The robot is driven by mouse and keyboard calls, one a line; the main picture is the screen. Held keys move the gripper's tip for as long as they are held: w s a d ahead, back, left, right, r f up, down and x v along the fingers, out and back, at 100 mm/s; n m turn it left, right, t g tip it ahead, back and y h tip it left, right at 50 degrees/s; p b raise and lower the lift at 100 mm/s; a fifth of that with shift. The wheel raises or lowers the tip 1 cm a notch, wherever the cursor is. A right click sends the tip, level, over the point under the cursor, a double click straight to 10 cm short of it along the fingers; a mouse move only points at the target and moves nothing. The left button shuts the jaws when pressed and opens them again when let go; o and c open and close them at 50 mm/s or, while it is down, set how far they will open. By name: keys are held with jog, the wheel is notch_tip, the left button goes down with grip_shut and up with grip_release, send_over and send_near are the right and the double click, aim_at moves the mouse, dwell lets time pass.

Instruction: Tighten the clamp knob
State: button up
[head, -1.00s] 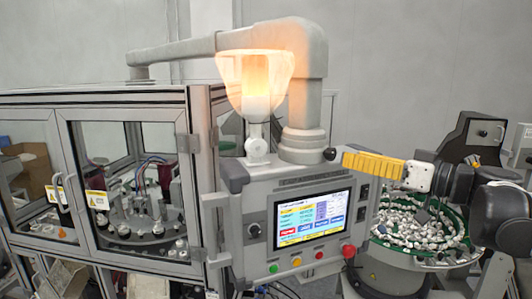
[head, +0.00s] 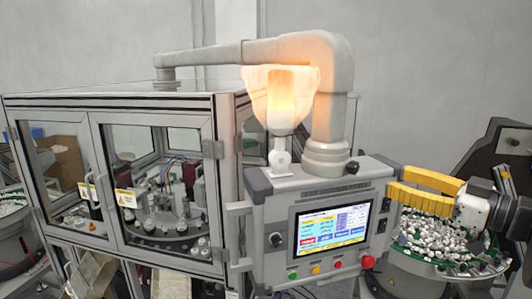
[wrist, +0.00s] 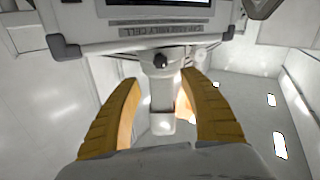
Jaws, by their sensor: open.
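The clamp knob (head: 352,167) is a small black ball-like knob at the foot of the grey support arm, above the right top edge of the control panel (head: 330,222). In the wrist view the knob (wrist: 160,61) shows ahead, in line with the gap between the fingers. My gripper (head: 391,180) has two yellow ribbed fingers, open and empty. It is to the right of the knob in the head view, apart from it. The gripper also frames the grey joint in the wrist view (wrist: 160,80).
The grey support arm (head: 325,105) rises behind the knob, with a glowing lamp (head: 280,95) beside it. A glass-walled machine cabinet (head: 108,115) stands at the left. A bowl of small parts (head: 440,238) lies below my gripper. A red button (head: 368,261) sits on the panel.

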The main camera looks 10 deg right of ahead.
aim_at(357, 169)
jog(key=p+x, duration=0.2)
jog(key=x, duration=0.8)
jog(key=shift+w+a, duration=0.3)
jog(key=shift+f, duration=0.1)
